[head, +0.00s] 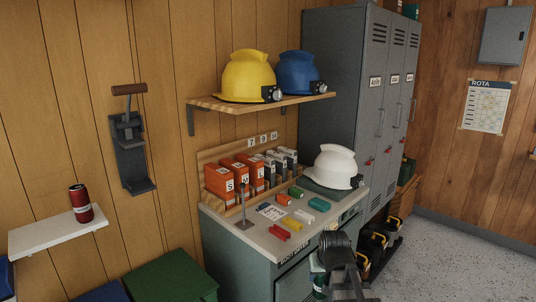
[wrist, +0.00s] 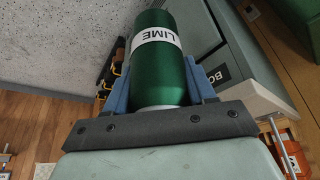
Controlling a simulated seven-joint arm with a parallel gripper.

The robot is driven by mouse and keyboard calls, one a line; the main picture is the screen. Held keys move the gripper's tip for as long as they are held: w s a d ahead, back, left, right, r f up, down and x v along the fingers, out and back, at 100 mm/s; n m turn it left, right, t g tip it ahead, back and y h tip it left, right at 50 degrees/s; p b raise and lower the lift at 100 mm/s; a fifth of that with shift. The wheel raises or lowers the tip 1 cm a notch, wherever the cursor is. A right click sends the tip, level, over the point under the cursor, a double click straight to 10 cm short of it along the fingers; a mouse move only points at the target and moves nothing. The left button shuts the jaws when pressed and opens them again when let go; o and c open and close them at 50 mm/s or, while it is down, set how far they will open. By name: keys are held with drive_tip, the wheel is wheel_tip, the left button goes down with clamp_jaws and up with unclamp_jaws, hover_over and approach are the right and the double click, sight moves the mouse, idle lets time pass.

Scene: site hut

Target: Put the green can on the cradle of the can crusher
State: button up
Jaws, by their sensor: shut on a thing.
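The green can (wrist: 155,75), with a white band reading LIME, is in the wrist view between the blue fingers of my gripper (wrist: 160,92), which is shut on it. In the head view the can (head: 320,286) shows low in the picture, partly hidden by my arm, in front of the grey cabinet. The can crusher (head: 127,130) is mounted on the wood wall at the left, with a brown handle at its top. Its cradle (head: 138,187) is the ledge at the bottom and looks empty. My gripper is well to the right of and apart from the crusher.
A red can (head: 80,204) stands on a white wall shelf (head: 40,238) below left of the crusher. The cabinet top (head: 259,239) holds orange and grey units and an upright rod (head: 242,208). A green bin (head: 170,278) stands below. The wall shelf (head: 228,105) holds helmets.

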drive_tip(key=shift+d, duration=0.15)
drive_tip(key=shift+r, duration=0.15)
drive_tip(key=w+a+r+m+h, duration=0.1)
drive_tip(key=w+r+m, duration=0.15)
drive_tip(key=r, duration=0.35)
drive_tip(key=w+a+r+m, duration=0.1)
drive_tip(key=w+r, duration=0.2)
drive_tip(key=r, duration=0.4)
drive_tip(key=w+a+r+n+y, duration=0.1)
drive_tip(key=w+a+r+n, duration=0.15)
drive_tip(key=w+a, duration=0.75)
drive_tip(key=w+a+r+n+y, duration=0.15)
drive_tip(key=w+a+n, duration=0.25)
drive_tip(key=w+a, duration=0.55)
drive_tip(key=shift+w+d+f, duration=0.4)
drive_tip(key=shift+w+f, duration=0.05)
drive_tip(key=shift+f, duration=1.1)
drive_tip(key=shift+w+d+f, duration=0.45)
drive_tip(key=shift+w+f, duration=0.05)
drive_tip(key=shift+f, duration=1.1)
drive_tip(key=shift+w+d+f, duration=0.4)
drive_tip(key=shift+w+f, duration=0.05)
drive_tip(key=shift+f, duration=1.1)
drive_tip(key=o, duration=1.3)
drive_tip(key=shift+f, duration=0.1)
